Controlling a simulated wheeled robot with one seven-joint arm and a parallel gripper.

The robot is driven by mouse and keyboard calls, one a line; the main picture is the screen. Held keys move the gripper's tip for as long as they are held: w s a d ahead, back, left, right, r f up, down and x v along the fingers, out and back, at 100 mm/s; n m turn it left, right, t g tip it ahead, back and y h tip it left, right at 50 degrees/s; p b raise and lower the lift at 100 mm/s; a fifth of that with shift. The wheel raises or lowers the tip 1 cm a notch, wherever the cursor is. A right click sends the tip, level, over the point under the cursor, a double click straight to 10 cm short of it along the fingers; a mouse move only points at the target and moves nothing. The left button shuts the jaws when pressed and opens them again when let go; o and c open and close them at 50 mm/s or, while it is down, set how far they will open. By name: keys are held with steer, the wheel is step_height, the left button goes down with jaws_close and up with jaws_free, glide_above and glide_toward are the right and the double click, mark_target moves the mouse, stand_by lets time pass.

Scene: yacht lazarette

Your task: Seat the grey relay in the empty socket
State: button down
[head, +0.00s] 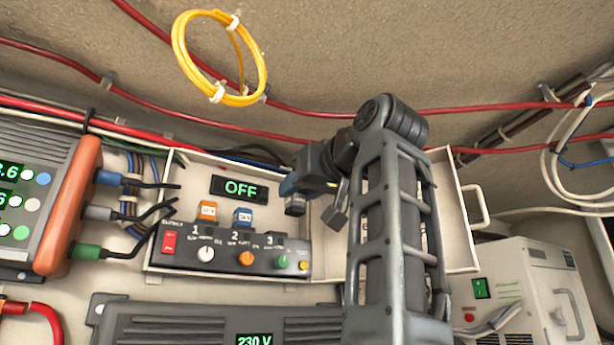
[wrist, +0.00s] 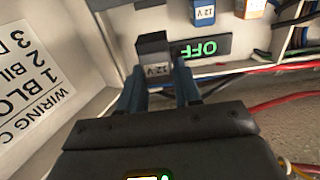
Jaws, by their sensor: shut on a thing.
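The dark grey relay (wrist: 154,50), marked 12 V, is held between the two blue fingers of my gripper (wrist: 160,86) in the wrist view. In the head view my gripper (head: 297,190) holds the relay (head: 295,208) above and right of the socket panel (head: 190,252), apart from it. An orange relay (head: 207,211) stands at position 1 and a blue relay (head: 243,216) at position 2. The empty socket (head: 271,239) appears to be at position 3, below and left of the held relay; its slots are too small to make out.
An OFF display (head: 239,188) sits on the box's back wall, left of my gripper. The box's open door (head: 455,210) is at the right, behind my arm. A 230 V unit (head: 215,325) lies below. Cables (head: 140,205) run at the left.

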steer(key=shift+f+x, duration=0.2)
steer(key=shift+x, duration=3.75)
steer(key=shift+f+b, duration=0.6)
steer(key=shift+f, duration=0.4)
steer(key=c, duration=0.7)
jaws_free()
steer(key=b+v, duration=0.2)
steer(key=v, duration=0.4)
steer(key=shift+s+d+f+b, duration=0.1)
steer(key=shift+s+d+b, duration=0.1)
steer(key=shift+b, duration=0.1)
steer(key=shift+s+d, duration=0.35)
steer(key=shift+s, duration=0.25)
